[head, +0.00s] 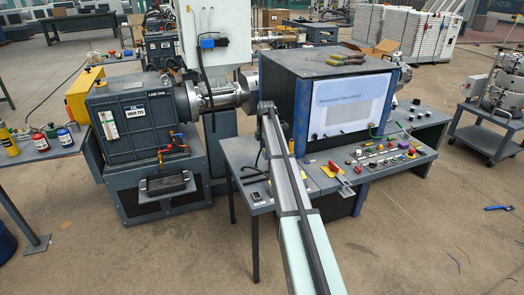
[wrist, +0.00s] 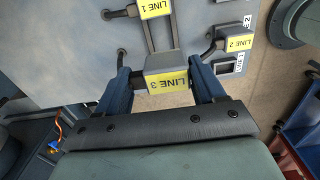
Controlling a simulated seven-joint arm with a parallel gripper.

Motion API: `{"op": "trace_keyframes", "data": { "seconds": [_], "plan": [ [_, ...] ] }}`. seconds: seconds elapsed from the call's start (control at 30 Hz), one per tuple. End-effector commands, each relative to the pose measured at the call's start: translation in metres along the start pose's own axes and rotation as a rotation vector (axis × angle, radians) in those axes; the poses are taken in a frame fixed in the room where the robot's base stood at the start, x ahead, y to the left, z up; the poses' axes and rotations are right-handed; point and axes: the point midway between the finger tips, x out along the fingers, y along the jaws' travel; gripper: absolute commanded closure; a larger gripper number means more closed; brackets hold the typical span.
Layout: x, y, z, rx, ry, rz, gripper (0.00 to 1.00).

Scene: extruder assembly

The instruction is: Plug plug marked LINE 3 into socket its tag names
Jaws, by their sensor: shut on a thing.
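In the wrist view my gripper (wrist: 161,68) is shut on a grey plug (wrist: 160,62) with a yellow tag reading LINE 3, upside down in the picture. A blue finger lies on each side of it. A pale grey panel (wrist: 60,50) lies beyond. On it are a plug tagged LINE 1 (wrist: 155,9) at the top and a plug tagged LINE 2 (wrist: 238,43) at the right. Below the LINE 2 plug is a dark socket opening (wrist: 226,68) with a small white label, its number unclear. The held plug appears apart from this opening. In the head view my arm hides the gripper.
A motor gearbox (head: 130,115) is on the left.

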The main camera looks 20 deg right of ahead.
Motion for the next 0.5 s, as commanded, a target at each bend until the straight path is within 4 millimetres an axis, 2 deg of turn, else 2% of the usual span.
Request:
{"op": "trace_keyframes", "data": {
  "seconds": [0.1, 0.27, 0.3, 0.4, 0.5],
  "plan": [
    [0.004, -0.017, 0.032, 0.038, 0.001, -0.004, 0.63],
    [0.012, -0.066, 0.061, 0.084, 0.004, -0.008, 0.63],
    [0.014, -0.080, 0.064, 0.089, 0.004, -0.007, 0.63],
    [0.018, -0.104, 0.065, 0.082, 0.005, -0.001, 0.63],
    [0.019, -0.118, 0.060, 0.057, 0.004, 0.006, 0.63]
  ]
}}
